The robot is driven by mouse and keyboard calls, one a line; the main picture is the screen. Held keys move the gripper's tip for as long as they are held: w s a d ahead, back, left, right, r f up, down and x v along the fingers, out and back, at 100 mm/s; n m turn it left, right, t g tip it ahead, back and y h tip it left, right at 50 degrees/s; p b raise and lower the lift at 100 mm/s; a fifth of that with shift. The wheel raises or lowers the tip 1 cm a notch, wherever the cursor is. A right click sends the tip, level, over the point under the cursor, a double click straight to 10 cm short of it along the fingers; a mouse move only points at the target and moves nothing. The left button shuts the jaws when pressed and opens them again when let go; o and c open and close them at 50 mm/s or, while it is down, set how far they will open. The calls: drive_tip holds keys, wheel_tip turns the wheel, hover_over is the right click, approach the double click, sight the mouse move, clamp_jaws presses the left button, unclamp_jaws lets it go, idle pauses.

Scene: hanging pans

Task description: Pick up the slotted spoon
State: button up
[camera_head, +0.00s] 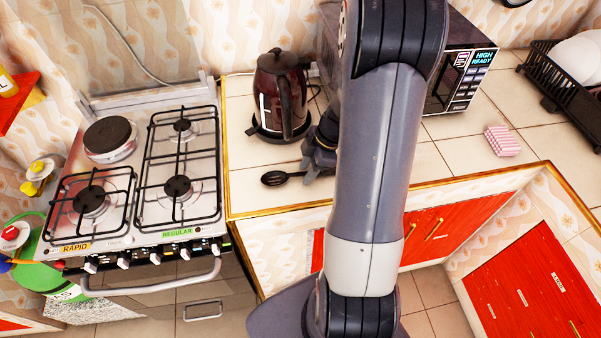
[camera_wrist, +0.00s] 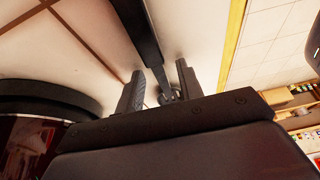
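The black slotted spoon (camera_head: 275,178) lies on the tiled counter, its bowl at the left near the kettle's base. In the head view my gripper (camera_head: 318,158) is low over the counter just right of the bowl, and my arm hides the rest of the handle. In the wrist view the spoon's dark handle (camera_wrist: 136,28) runs down between the two fingers of my gripper (camera_wrist: 160,88). The fingers are apart, with pale counter visible on both sides of the handle. The bowl is hidden there behind the gripper body.
A dark red kettle (camera_head: 280,95) stands close behind the spoon. A gas stove (camera_head: 140,180) is at the left. A microwave (camera_head: 460,75), a pink sponge (camera_head: 502,141) and a black dish rack (camera_head: 560,85) are at the right. The counter's gold front edge (camera_head: 270,209) runs near the spoon.

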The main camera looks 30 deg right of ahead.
drive_tip(key=shift+c, duration=0.3)
clamp_jaws()
drive_tip(key=shift+r, duration=0.1)
wheel_tip(320, 180, up, 10)
drive_tip(key=b, duration=0.1)
idle(0.6)
